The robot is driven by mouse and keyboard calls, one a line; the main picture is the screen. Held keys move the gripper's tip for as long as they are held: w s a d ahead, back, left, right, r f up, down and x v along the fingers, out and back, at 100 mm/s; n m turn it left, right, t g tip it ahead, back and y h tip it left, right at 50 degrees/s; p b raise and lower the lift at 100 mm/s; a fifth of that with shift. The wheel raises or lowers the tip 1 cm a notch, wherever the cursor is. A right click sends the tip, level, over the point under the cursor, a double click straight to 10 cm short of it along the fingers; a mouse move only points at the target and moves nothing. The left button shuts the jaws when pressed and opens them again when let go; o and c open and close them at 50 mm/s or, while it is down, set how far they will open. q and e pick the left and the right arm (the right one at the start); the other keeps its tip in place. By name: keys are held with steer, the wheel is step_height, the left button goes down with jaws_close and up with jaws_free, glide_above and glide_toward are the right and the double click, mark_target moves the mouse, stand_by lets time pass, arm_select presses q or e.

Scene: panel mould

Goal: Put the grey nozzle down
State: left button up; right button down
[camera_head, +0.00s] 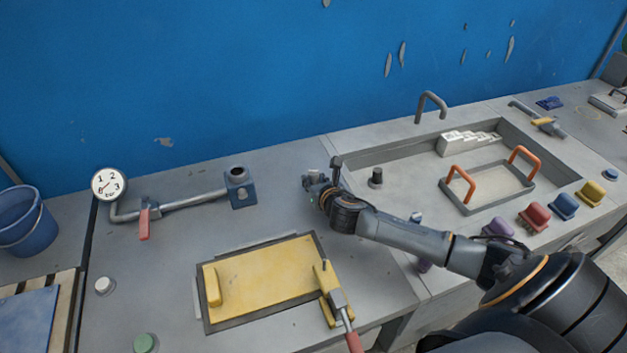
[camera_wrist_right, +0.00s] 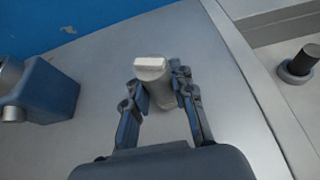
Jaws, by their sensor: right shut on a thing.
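The grey nozzle (camera_wrist_right: 152,68) is between the fingers of my right gripper (camera_wrist_right: 160,88) in the right wrist view. It is a grey, rounded piece with a pale flat end. My right gripper is shut on it. In the head view my right gripper (camera_head: 316,183) is over the grey bench, between the blue block and the sink basin. The nozzle is small and mostly hidden by the gripper there. I cannot tell whether it touches the bench. My left gripper is not in view.
A blue block (camera_head: 240,189) on a pipe with a gauge (camera_head: 109,185) stands to the left. A yellow panel (camera_head: 265,275) lies in front. A dark peg (camera_head: 376,177) stands in the sink basin (camera_head: 400,160) to the right. Bare bench lies around the gripper.

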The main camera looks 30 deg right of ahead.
steer(key=shift+f, duration=0.15)
steer(key=c, duration=1.1)
jaws_free()
steer(key=shift+r, duration=0.25)
steer(key=v, duration=1.2)
steer(key=shift+s+f, duration=0.1)
